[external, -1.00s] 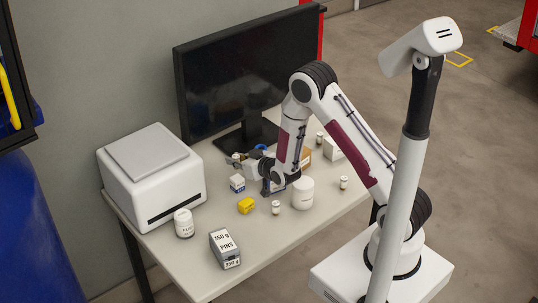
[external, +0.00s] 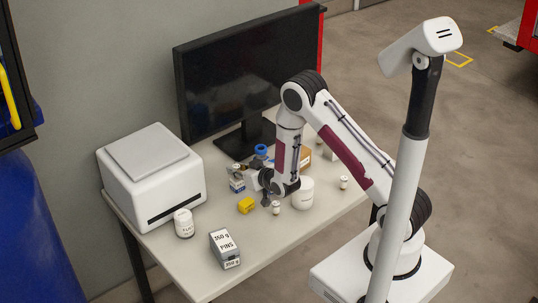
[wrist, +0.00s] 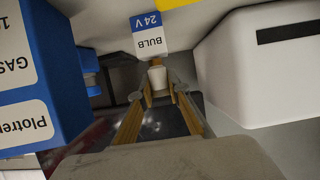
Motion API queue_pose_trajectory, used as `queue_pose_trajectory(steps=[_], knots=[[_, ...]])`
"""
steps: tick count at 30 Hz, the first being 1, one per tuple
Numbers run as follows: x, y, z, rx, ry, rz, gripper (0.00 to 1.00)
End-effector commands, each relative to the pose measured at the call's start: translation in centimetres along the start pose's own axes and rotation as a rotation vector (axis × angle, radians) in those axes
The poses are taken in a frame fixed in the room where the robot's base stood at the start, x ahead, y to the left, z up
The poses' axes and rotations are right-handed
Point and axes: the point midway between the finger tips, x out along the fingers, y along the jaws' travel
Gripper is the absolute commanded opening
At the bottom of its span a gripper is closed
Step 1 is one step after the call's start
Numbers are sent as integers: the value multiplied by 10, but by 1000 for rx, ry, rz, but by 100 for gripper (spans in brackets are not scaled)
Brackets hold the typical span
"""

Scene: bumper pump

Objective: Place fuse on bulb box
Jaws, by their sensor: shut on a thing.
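My gripper (wrist: 158,94) is shut on a small white fuse (wrist: 157,77), which sits between the two fingertips in the wrist view. The white and blue bulb box (wrist: 149,40), marked BULB 24 V, is just beyond the fuse in that view. In the external view my gripper (external: 242,171) is above the bulb box (external: 237,186) on the table, close to its top. I cannot tell whether the fuse touches the box.
A yellow object (external: 246,205), a white tub (external: 303,193) and a PINS box (external: 225,248) stand nearby. A white printer-like unit (external: 152,180) is left and the monitor (external: 250,80) behind. A large blue labelled container (wrist: 45,70) is close in the wrist view.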

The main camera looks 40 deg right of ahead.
Motion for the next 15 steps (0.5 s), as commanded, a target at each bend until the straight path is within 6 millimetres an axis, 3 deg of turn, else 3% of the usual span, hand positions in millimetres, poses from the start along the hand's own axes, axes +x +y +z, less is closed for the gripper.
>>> queue_pose_trajectory(steps=[8, 9, 10, 11, 15], knots=[[1, 0, 3, 0, 0, 0, 1], [1, 0, 3, 0, 0, 0, 22], [1, 0, 3, 0, 0, 0, 30], [1, 0, 3, 0, 0, 0, 33], [1, 0, 3, 0, 0, 0, 33]])
